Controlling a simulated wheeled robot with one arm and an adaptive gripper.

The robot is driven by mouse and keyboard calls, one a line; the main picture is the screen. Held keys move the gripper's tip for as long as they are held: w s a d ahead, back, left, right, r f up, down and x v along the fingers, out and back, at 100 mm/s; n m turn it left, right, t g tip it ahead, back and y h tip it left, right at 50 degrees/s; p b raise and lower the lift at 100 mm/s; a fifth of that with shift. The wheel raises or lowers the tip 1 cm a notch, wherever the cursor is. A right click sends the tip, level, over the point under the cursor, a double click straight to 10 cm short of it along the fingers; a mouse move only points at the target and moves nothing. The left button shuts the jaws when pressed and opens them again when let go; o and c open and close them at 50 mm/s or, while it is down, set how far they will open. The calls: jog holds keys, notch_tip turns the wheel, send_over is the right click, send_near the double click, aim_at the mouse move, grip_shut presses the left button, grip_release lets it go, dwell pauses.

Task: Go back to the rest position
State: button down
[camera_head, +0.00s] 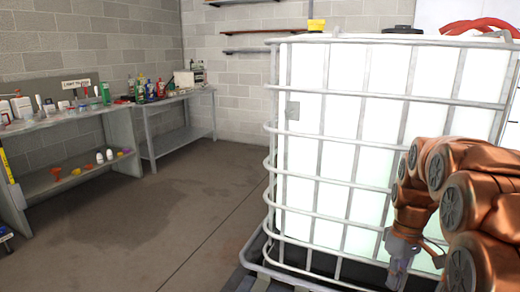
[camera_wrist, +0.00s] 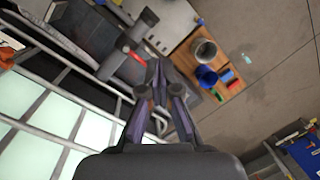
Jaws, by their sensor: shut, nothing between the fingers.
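My gripper (camera_wrist: 157,68) shows in the wrist view with its two fingers meeting at the tips, shut and empty. In the head view my gripper (camera_head: 398,274) hangs at the end of my copper-coloured arm, pointing down, in front of the lower part of a white tank (camera_head: 335,110) in a grey metal cage. I cannot tell from the head view whether it touches the cage. In the wrist view the cage bars (camera_wrist: 60,135) pass to the left of the fingers.
In the wrist view a wooden board (camera_wrist: 232,91) holds a metal cup (camera_wrist: 203,50) and a blue cup (camera_wrist: 207,75). In the head view, benches (camera_head: 180,97) with bottles line the left and back walls. The floor (camera_head: 165,215) between them and the tank is clear.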

jog(key=s+a+f+m, duration=0.1)
jog(key=s+a+m, duration=0.1)
jog(key=s+a, duration=0.5)
jog(key=s+a+f+m+g, duration=0.1)
jog(key=s+a, duration=0.1)
jog(key=s, duration=0.8)
jog(key=s+a+m, duration=0.2)
jog(key=s+a, duration=0.3)
jog(key=s, duration=0.4)
notch_tip(320, 180, up, 22)
jog(key=s+p, duration=0.1)
jog(key=p, duration=1.9)
jog(key=shift+s+d+f+t+h+p, duration=0.2)
jog(key=shift+f+t+h+p, duration=0.05)
jog(key=shift+t+h+p, duration=0.15)
jog(key=shift+s, duration=0.1)
